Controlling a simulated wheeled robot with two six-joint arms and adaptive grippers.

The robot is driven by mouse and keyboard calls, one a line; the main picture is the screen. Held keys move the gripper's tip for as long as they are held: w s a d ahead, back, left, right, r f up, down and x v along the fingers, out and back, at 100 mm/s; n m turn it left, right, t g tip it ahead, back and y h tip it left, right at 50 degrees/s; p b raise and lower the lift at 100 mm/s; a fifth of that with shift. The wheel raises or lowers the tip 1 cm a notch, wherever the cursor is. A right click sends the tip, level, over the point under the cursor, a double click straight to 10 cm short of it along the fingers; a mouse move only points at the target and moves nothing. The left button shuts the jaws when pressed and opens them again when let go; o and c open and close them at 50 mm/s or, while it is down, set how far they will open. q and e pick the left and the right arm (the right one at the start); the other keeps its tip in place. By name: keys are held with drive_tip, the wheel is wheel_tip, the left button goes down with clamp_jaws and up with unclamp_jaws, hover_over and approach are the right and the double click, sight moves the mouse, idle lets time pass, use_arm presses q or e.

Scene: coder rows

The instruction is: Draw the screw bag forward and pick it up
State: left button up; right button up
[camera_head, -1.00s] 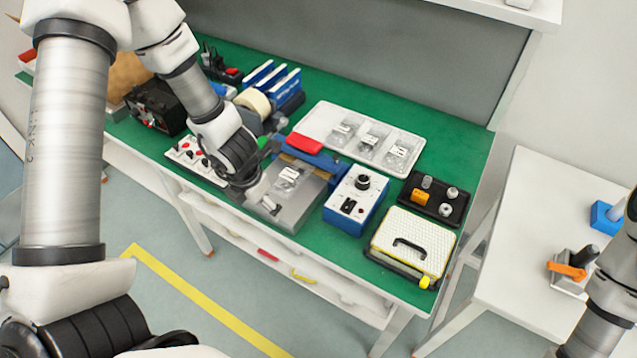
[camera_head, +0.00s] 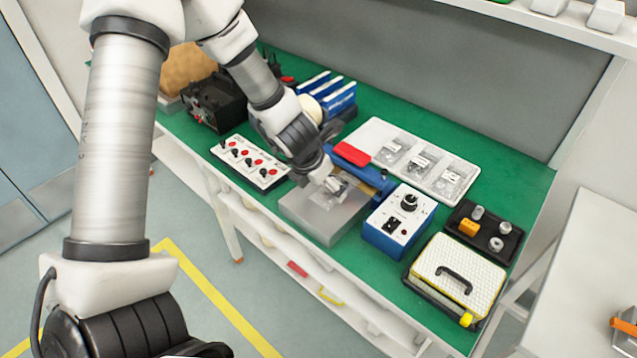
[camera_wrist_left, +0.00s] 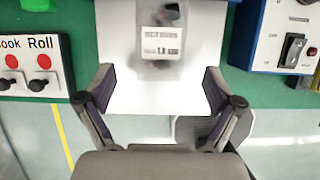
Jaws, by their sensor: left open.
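The screw bag (camera_wrist_left: 161,38) is a small clear bag with a white printed label and dark contents. It lies on the grey metal plate (camera_wrist_left: 118,45) of the blue bench device, ahead of my left fingertips in the left wrist view. My left gripper (camera_wrist_left: 160,88) is open, with the bag beyond the gap between its fingers and not gripped. In the head view my left gripper (camera_head: 335,186) is low over the plate (camera_head: 315,222) and partly covers the bag (camera_head: 333,197). My right gripper is not in view.
A blue control box (camera_head: 398,221) stands right of the plate, and a red-button panel (camera_head: 250,163) left of it. A white tray (camera_head: 375,128) with several clear bags lies behind. A white case (camera_head: 458,278) sits at the right. Floor shows beyond the bench's front edge.

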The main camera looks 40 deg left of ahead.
use_arm(q)
drive_tip(key=b+x, duration=0.1)
drive_tip(key=x, duration=0.2)
drive_tip(key=shift+r, duration=0.1)
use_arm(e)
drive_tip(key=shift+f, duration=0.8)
use_arm(q)
drive_tip(key=shift+s, duration=0.1)
drive_tip(key=c, duration=1.2)
drive_tip(key=shift+c, duration=0.2)
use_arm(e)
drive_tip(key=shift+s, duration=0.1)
